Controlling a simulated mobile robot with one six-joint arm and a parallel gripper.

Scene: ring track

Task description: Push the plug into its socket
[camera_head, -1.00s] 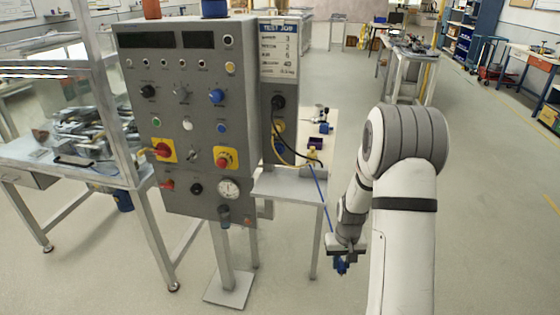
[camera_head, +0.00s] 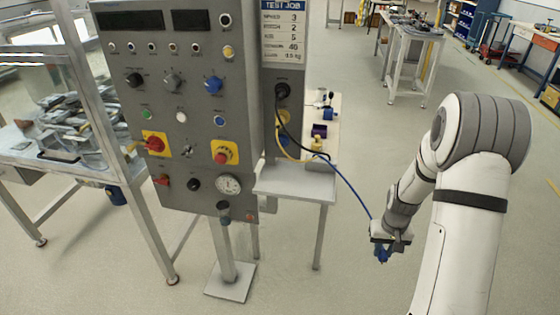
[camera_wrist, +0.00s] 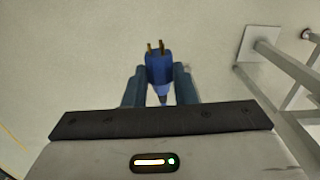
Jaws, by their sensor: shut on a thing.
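A blue plug (camera_wrist: 159,68) with two brass pins is between the fingers of my gripper (camera_wrist: 160,88) in the wrist view, pins pointing away from the wrist. In the head view my gripper (camera_head: 383,252) holds the plug (camera_head: 382,256) low over open floor, to the right of the grey machine. I cannot tell which is the plug's socket.
The grey control panel (camera_head: 180,90) stands on a post with a floor plate (camera_head: 230,282). A small metal shelf table (camera_head: 295,183) juts out at its right. A glass-sided bench (camera_head: 60,165) is at left. The floor (camera_head: 345,285) around my gripper is clear.

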